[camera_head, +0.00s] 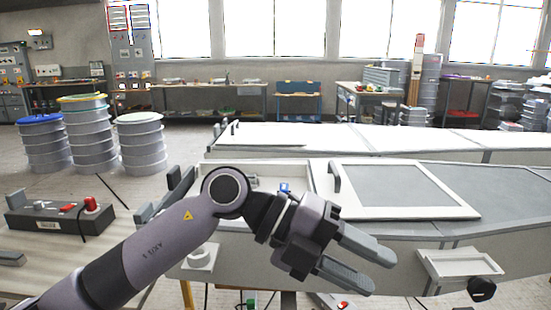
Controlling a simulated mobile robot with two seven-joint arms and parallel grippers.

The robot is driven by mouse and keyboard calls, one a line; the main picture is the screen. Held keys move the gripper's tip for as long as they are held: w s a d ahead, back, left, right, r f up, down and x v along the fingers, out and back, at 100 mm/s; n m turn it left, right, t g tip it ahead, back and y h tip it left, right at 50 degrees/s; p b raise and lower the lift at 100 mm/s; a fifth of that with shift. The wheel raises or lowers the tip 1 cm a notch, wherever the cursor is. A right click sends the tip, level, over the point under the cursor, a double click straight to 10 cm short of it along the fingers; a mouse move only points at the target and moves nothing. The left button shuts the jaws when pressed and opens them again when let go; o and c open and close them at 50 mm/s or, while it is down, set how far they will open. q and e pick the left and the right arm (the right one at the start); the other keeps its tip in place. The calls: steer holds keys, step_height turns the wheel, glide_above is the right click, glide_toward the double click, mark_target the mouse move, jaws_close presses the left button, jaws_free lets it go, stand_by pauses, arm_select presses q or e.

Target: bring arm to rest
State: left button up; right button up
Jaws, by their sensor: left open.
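My left arm comes in from the lower left and reaches across the front of the long pale mould. Its left gripper (366,262) is open, with two grey fingers spread apart and pointing right and slightly down. I see nothing between the fingers. The gripper is in front of the side of the mould (420,238), below a framed grey panel (397,187) on its top; whether it touches the mould I cannot tell. My right gripper is not in view.
A small white tray (457,263) and a black knob (481,289) are right of the gripper. A control box with a red knob (90,205) stands on a table at left. Stacked drums (143,148) stand behind it. A second long mould (390,138) lies behind the first.

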arm_select(q)
steer(key=w+a+r+n+t+h+p, duration=0.25)
steer(key=a+n+t+h, duration=0.25)
steer(key=n+t+h, duration=0.45)
steer(key=w+a+f+n+t+y+p, duration=0.2)
steer(key=w+a+f+n+t+y, duration=0.2)
steer(key=a+f+n+t+y, duration=0.95)
steer(key=s+a+f+n+g+y+p, duration=0.1)
steer(key=s+a+f+n+g+y, duration=0.15)
steer(key=f+n, duration=0.35)
steer(key=s+a+f+n+g+y+p, duration=0.1)
steer(key=s+a+f+n+y, duration=0.1)
steer(key=s+a+f+n, duration=0.25)
steer(key=s+a+f+n+g+y, duration=0.1)
steer(key=s+a+f+g, duration=0.1)
steer(key=s+f, duration=0.3)
steer(key=s+a+f+n+g+y+p, duration=0.1)
steer(key=s+a+f+n+g, duration=0.1)
steer(key=s+f, duration=0.3)
steer(key=shift+s+a+f+g, duration=0.2)
steer(key=shift+a+f+g, duration=0.35)
steer(key=shift+a+f, duration=0.15)
steer(key=shift+r, duration=0.1)
